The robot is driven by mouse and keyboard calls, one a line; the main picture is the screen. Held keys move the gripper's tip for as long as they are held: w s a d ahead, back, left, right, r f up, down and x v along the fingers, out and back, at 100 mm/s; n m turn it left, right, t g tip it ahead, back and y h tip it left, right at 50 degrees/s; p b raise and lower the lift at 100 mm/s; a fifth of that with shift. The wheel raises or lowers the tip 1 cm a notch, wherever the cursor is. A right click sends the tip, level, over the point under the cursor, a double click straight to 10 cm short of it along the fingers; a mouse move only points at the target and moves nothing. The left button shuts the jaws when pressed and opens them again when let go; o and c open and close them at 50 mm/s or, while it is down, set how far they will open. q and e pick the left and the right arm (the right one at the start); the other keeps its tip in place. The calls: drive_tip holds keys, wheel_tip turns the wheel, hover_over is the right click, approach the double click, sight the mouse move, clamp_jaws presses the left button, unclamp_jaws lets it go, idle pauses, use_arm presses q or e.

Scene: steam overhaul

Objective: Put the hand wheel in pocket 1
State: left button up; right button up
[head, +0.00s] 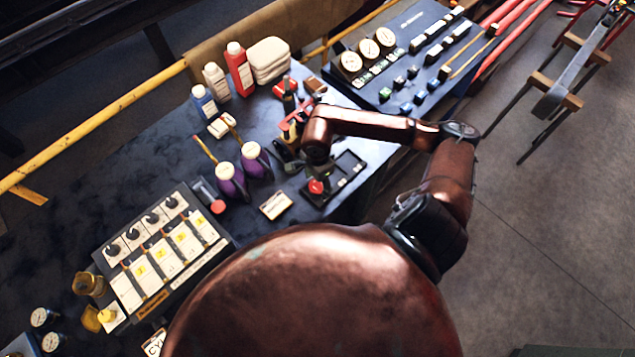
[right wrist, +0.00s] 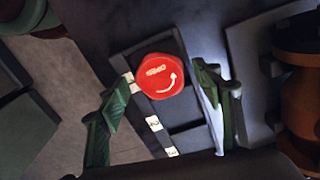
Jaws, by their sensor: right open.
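The hand wheel (right wrist: 160,77) is a red knob marked OPEN with a curved arrow. It sits at one end of a black tray (right wrist: 196,139) in the right wrist view. In the head view the red wheel (head: 316,186) shows at the near left end of the tray (head: 350,160). My right gripper (right wrist: 167,76) is open, its green fingers on either side of the wheel with gaps visible. In the head view this gripper (head: 313,170) is mostly hidden below my wrist. I cannot read which pocket is pocket 1. My left gripper is not in view.
A panel of switches (head: 160,250) lies further left. Bottles (head: 239,70), a folded cloth stack (head: 268,60) and a gauge console (head: 400,60) are behind.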

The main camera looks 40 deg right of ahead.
sight(317, 185)
wheel_tip(317, 185, up, 12)
drive_tip(key=b, duration=0.1)
idle(0.5)
